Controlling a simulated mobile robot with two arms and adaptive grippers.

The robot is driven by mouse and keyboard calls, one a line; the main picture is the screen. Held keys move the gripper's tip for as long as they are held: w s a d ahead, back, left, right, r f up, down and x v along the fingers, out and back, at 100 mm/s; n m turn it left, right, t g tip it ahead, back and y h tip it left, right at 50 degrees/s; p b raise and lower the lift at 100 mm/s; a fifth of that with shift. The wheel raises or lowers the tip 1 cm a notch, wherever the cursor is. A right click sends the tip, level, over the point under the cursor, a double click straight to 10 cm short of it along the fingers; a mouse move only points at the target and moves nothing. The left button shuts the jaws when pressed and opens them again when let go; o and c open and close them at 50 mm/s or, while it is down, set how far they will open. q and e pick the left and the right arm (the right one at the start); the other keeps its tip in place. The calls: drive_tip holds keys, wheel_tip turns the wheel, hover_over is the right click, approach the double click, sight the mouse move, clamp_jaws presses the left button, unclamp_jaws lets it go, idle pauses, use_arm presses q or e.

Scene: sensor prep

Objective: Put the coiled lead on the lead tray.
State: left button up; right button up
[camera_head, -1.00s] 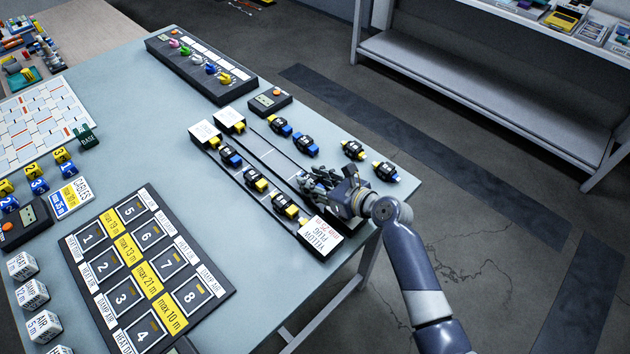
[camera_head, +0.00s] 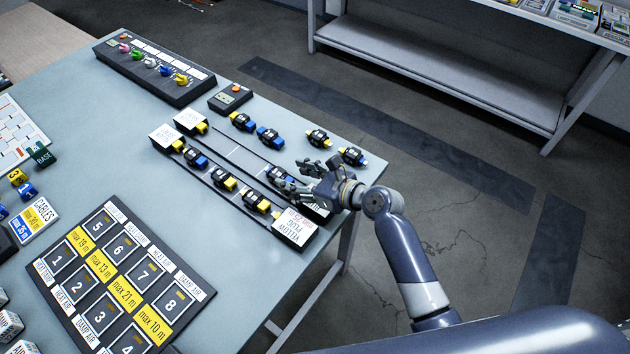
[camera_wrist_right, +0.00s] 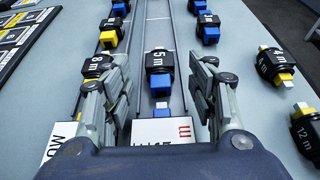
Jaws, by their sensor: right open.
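A black coiled lead marked 5 m with a blue plug (camera_wrist_right: 160,62) lies in the right-hand long narrow tray (camera_head: 232,143), near that tray's front end. It also shows in the head view (camera_head: 282,175), partly beside my fingers. My right gripper (camera_head: 304,180) is open just above this end of the tray. In the right wrist view its fingers (camera_wrist_right: 161,90) stand apart on either side of the lead, not closed on it. The tray's white end label (camera_wrist_right: 166,130) is partly covered by my gripper. My left gripper is not in view.
The parallel left tray (camera_head: 205,178) holds several leads, one with a yellow plug (camera_head: 255,202) nearest its front label (camera_head: 295,226). Several loose leads lie right of the trays, one near the table edge (camera_head: 352,156). A numbered board (camera_head: 120,275) lies at front left.

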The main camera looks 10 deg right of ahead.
drive_tip(key=v, duration=0.7)
drive_tip(key=shift+s+d, duration=0.1)
